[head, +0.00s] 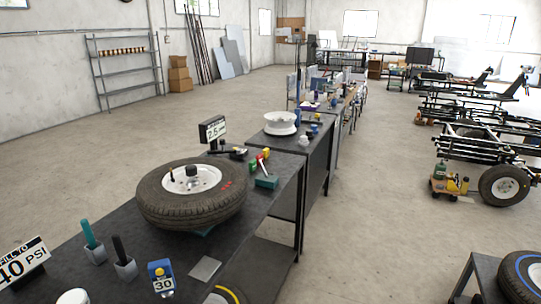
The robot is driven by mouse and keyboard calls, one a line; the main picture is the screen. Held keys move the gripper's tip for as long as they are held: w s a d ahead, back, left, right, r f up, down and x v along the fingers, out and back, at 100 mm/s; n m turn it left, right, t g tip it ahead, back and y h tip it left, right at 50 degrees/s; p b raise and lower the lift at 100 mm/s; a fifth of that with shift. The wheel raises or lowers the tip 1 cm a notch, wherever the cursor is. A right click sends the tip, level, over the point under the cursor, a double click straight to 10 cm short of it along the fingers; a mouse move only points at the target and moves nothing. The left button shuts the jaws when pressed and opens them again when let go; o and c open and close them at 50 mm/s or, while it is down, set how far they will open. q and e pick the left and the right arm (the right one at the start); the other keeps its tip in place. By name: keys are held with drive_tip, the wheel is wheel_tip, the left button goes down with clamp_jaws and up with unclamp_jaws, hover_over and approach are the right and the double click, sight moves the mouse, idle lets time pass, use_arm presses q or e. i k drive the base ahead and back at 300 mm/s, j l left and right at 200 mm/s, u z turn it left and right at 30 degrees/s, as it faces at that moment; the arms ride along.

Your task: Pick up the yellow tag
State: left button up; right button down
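No flat yellow tag can be told for sure in the head view. A small yellow item (266,153) stands near a red item (262,164) and a teal block (267,182) on the dark workbench (285,196), right of the tire. A dark tool with a yellow end (240,152) lies behind the tire. Neither of my grippers is in view.
A large tire (160,208) with a white hub lies on the bench. A "2.5" display (212,130), a "40 PSI" sign (22,268), two handled tools in grey holders (95,252) and a grey plate (204,269) surround it. Open floor (370,230) lies to the right.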

sight(266, 151)
drive_tip(key=i+l+u, duration=0.35)
drive_tip(key=i+l, duration=0.7)
